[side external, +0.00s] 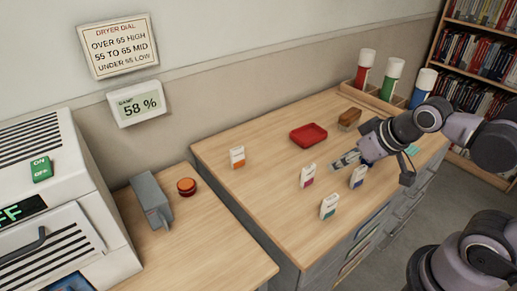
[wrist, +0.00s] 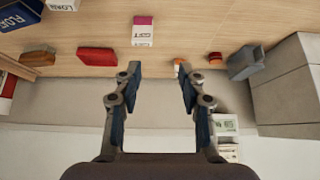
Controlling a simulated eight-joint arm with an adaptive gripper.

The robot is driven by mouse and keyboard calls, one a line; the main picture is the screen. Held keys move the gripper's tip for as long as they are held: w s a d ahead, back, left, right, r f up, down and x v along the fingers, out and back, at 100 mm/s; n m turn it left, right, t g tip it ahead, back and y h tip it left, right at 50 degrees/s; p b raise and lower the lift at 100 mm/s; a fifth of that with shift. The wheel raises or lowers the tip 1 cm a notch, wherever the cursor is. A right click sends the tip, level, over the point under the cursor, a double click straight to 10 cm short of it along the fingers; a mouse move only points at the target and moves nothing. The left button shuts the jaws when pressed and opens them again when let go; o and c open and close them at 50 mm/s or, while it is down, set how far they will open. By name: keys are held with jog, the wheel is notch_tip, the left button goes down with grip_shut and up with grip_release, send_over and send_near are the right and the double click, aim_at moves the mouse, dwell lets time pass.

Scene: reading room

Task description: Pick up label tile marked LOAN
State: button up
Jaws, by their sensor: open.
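In the wrist view, a white tile that seems to read LOAN (wrist: 62,4) is cut off by the top edge, left of my gripper (wrist: 158,72). A white tile with a blue mark (side external: 358,178) stands close to my gripper (side external: 345,160) in the side view; its lettering is too small to read, and it may be the same tile. My gripper is open and empty above the table. A pink-marked tile reading GIFT (wrist: 143,32) lies ahead of the fingers; a pink-marked tile (side external: 307,175) shows in the side view.
An orange-marked tile (side external: 238,157) and a teal-marked tile (side external: 329,207) stand on the wooden table. The front left tabletop is clear.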

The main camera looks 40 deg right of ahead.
jog(key=n+g+h, duration=0.5)
jog(key=n+g, duration=0.3)
jog(key=n, duration=0.9)
send_near(361, 168)
jog(key=d, duration=0.1)
jog(key=x, duration=0.4)
jog(key=shift+s+d+f, duration=0.1)
jog(key=shift+s+f, duration=0.05)
jog(key=shift+f, duration=0.15)
jog(key=shift+y, duration=0.3)
jog(key=shift+a+x, duration=0.15)
jog(key=shift+x, duration=1.2)
jog(key=shift+a+x, duration=0.1)
jog(key=shift+x, duration=1.3)
jog(key=shift+f, duration=0.1)
grip_shut()
